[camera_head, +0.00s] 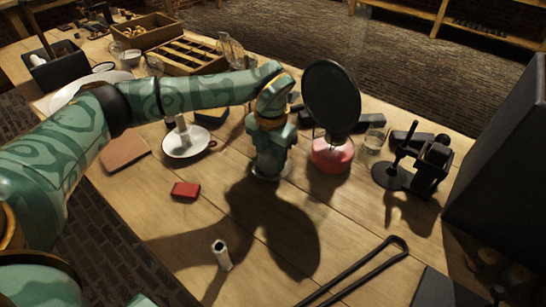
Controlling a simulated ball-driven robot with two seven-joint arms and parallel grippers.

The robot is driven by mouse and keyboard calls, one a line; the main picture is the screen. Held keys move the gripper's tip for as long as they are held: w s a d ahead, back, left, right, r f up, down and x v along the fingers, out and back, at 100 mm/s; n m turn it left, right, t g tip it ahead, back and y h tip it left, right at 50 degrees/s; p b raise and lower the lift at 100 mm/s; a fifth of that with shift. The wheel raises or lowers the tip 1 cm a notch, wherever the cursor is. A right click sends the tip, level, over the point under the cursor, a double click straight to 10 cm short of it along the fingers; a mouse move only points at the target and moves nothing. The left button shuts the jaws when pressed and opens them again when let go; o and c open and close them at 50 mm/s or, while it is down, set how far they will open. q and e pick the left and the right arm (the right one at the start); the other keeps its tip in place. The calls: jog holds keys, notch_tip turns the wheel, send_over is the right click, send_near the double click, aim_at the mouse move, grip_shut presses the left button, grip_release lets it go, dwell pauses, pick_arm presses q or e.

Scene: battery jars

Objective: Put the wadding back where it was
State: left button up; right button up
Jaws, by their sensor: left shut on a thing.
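My left gripper (269,165) points down just above the middle of the table, left of the flask of pink liquid. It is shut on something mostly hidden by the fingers. A pale, glassy rim (268,178) shows right under the fingertips; I cannot tell whether it belongs to the held thing. I cannot make out the wadding for certain. A small whitish cylinder (222,256) stands apart near the table's front edge. My right gripper is not in view.
The pink flask (332,156) stands close right of the gripper, below a round dark disc (332,97). A white candle dish (189,146) and red block (185,190) lie left. Black tongs (352,272) lie front right. Bare wood (170,225) is front left.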

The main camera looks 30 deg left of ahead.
aim_at(271, 150)
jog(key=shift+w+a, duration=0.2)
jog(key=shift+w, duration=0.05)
pick_arm(q)
jog(key=o, duration=0.7)
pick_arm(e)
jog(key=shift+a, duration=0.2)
pick_arm(q)
notch_tip(271, 150, up, 12)
jog(key=p, duration=0.5)
jog(key=shift+r, duration=0.1)
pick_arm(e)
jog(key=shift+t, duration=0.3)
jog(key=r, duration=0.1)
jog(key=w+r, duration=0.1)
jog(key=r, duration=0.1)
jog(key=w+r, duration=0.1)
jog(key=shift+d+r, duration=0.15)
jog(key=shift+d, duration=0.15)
